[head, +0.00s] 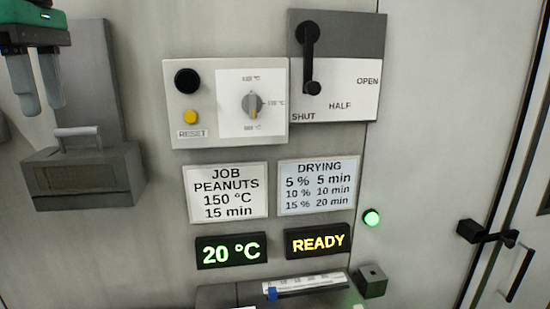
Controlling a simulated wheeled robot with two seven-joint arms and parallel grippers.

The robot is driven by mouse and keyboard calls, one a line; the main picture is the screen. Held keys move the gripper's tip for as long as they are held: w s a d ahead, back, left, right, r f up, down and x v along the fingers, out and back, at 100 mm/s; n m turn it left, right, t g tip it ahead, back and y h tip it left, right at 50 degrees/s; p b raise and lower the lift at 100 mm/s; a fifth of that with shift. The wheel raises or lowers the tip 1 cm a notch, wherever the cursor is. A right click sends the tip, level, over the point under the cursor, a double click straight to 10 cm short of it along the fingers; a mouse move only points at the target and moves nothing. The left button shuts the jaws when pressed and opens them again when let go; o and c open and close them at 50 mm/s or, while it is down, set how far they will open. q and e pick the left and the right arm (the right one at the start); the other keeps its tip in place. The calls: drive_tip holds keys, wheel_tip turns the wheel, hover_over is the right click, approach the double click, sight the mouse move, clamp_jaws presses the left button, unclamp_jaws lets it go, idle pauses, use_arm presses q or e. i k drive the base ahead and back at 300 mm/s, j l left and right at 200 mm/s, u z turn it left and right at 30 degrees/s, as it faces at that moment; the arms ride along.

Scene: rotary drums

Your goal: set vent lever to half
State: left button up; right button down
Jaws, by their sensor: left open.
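The vent lever (309,62) is black and sits on a grey and white plate (345,38) at the upper middle right. Its pivot is at the top and its knobbed end points down, just above the word SHUT. The HALF mark (340,105) is to the right of the knob, and the OPEN mark (368,80) is further right and higher. My left gripper (39,98) is at the upper left, with its two grey fingers pointing down, apart and empty. It is far to the left of the lever. My right gripper does not show.
Left of the lever is a panel with a dial (252,104), a black knob (187,81) and a yellow reset button (190,117). A grey box with a handle (80,172) juts out at left. Displays read 20 °C (231,250) and READY (318,241). A black door handle (485,233) is at right.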

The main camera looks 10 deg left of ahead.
sight(312, 88)
drive_tip(key=k+l, duration=0.8)
drive_tip(key=l, duration=0.2)
